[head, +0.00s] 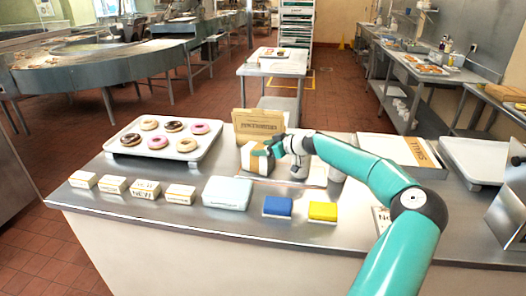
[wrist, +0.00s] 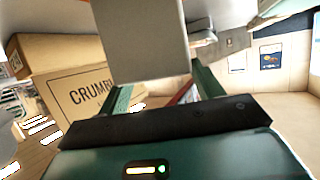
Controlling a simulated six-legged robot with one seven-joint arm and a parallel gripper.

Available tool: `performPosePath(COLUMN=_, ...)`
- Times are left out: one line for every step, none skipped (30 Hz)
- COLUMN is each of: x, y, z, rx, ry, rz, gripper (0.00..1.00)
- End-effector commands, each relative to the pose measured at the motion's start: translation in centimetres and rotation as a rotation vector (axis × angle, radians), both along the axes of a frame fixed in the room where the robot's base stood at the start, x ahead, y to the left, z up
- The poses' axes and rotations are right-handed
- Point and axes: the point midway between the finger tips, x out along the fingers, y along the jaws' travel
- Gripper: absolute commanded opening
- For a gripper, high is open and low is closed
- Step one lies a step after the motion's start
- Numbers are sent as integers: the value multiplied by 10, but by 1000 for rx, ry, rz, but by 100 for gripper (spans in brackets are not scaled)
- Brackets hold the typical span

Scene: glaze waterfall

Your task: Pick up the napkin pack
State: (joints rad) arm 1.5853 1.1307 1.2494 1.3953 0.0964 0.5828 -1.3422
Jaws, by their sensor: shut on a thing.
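The napkin pack (head: 246,158), a pale block with a tan part, is at the back middle of the steel counter, in front of an upright brown cardboard box (head: 258,122). My gripper (head: 268,148) reaches it from the right and is shut on it. In the wrist view the pack (wrist: 142,40) is a plain grey-white block between the two green fingers (wrist: 155,95). The fingertips are hidden behind it. I cannot tell whether the pack touches the counter.
A tray of donuts (head: 165,148) lies at the left. Along the front edge are several small labelled blocks (head: 145,189), a light blue pack (head: 227,193), a blue sponge (head: 278,207) and a yellow one (head: 323,211). Trays (head: 470,158) stand at the right.

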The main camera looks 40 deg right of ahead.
Motion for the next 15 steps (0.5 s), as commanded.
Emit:
performPosePath(x=0, y=0, z=4, rx=-1, ry=0, rz=-1, gripper=22)
performPosePath(x=0, y=0, z=7, rx=-2, ry=-1, rz=0, gripper=15)
performPosePath(x=0, y=0, z=12, rx=-3, ry=-2, rz=-1, gripper=15)
performPosePath(x=0, y=0, z=17, rx=-4, ry=-2, rz=0, gripper=15)
performPosePath(x=0, y=0, z=22, rx=-4, ry=-2, rz=0, gripper=15)
performPosePath(x=0, y=0, z=28, rx=-3, ry=-2, rz=0, gripper=15)
performPosePath(x=-4, y=-1, z=33, rx=-4, ry=-2, rz=-2, gripper=15)
performPosePath(x=-9, y=-2, z=38, rx=-4, ry=-2, rz=-3, gripper=15)
performPosePath(x=-16, y=-2, z=46, rx=-5, ry=-1, rz=-3, gripper=15)
performPosePath(x=-22, y=-1, z=53, rx=-6, ry=-2, rz=-3, gripper=15)
performPosePath(x=-28, y=-2, z=60, rx=-6, ry=-3, rz=-4, gripper=15)
performPosePath(x=-36, y=-2, z=69, rx=-6, ry=-2, rz=-5, gripper=15)
performPosePath(x=-42, y=-1, z=77, rx=-6, ry=-3, rz=-4, gripper=15)
performPosePath(x=-48, y=-1, z=84, rx=-5, ry=-2, rz=-4, gripper=15)
performPosePath(x=-56, y=-1, z=92, rx=-6, ry=-2, rz=-4, gripper=15)
